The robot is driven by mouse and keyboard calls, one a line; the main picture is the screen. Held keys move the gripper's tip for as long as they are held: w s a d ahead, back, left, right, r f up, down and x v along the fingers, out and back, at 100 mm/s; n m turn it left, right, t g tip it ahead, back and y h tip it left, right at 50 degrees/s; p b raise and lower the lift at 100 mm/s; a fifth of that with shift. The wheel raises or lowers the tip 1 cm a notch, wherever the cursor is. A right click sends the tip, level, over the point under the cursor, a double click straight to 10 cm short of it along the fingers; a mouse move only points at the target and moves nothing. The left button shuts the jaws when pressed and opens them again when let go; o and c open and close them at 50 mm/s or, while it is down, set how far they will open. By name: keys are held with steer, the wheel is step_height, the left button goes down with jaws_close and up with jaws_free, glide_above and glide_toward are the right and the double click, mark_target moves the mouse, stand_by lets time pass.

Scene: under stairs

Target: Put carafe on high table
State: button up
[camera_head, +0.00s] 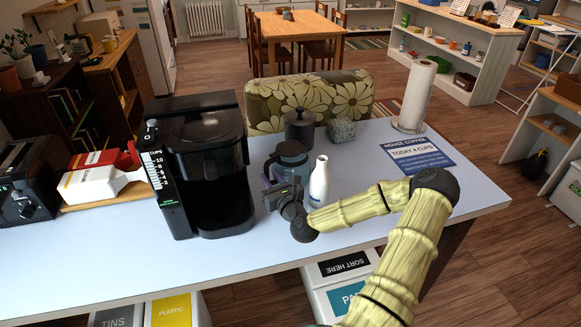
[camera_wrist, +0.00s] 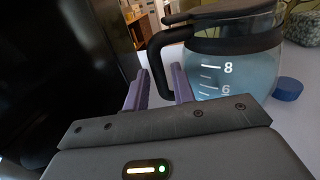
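The carafe (camera_head: 292,160) is a blue-tinted glass jug with a black lid and handle. It stands upright on the pale worktop (camera_head: 405,200), right of the black coffee maker (camera_head: 205,150). In the wrist view the carafe (camera_wrist: 232,68) shows marks 8 and 6. Its black handle (camera_wrist: 156,60) comes down between the purple fingers of my gripper (camera_wrist: 160,88), which look apart with gaps beside the handle. In the head view my gripper (camera_head: 274,197) is low in front of the carafe, partly hidden by my wrist. Which table is the high table is not clear.
A white bottle (camera_head: 319,182) stands close right of the carafe. A dark canister (camera_head: 299,128) and a grey stone-like block (camera_head: 341,130) are behind it. A paper towel roll (camera_head: 415,95) and a sign are farther right. A wooden table (camera_head: 290,25) with chairs stands far back.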

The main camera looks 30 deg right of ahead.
mark_target(267, 173)
steer(key=w+p, duration=0.1)
steer(key=w, duration=0.3)
steer(key=shift+w+r, duration=0.15)
steer(key=shift+r, duration=0.05)
steer(key=shift+w+d+f+p, duration=0.1)
steer(key=shift+w+p, duration=0.2)
steer(key=shift+w, duration=0.15)
jaws_close()
stand_by(1.3)
